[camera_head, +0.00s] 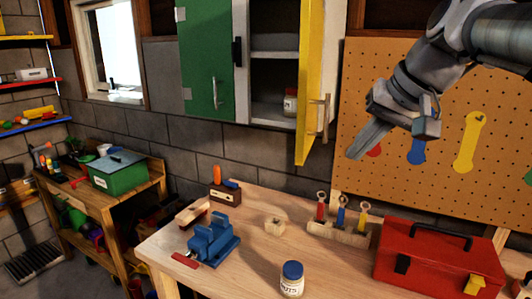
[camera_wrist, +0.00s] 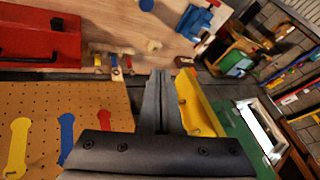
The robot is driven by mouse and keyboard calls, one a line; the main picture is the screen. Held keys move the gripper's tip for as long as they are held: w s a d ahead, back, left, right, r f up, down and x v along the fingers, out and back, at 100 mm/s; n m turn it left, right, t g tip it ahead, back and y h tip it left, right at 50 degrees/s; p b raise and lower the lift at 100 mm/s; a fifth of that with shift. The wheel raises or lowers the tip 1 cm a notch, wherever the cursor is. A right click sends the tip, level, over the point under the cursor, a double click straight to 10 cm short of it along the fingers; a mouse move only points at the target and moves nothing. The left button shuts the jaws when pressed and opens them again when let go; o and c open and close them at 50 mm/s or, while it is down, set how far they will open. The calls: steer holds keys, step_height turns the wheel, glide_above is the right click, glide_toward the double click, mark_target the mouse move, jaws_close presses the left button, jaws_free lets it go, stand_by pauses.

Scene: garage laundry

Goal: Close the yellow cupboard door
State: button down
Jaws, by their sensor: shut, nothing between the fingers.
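The yellow cupboard door (camera_head: 312,80) stands open, swung out toward me on the right side of the wall cupboard, with a handle (camera_head: 322,118) on its right face. The open cupboard (camera_head: 272,42) shows a shelf and a jar (camera_head: 290,102) inside. My gripper (camera_head: 356,156) is shut and empty. It is to the right of the door's lower part, in front of the pegboard, and looks apart from the door. In the wrist view the shut fingers (camera_wrist: 160,74) point up the picture, with the yellow door (camera_wrist: 196,105) just to their right.
The green cupboard door (camera_head: 208,60) is shut. The pegboard (camera_head: 368,75) is behind my gripper.

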steer(key=w+d+r, duration=0.2)
steer(key=w+r, duration=0.1)
steer(key=w+a+f, duration=0.7)
steer(key=f, duration=0.1)
steer(key=shift+y, duration=0.3)
steer(key=shift+a, duration=0.2)
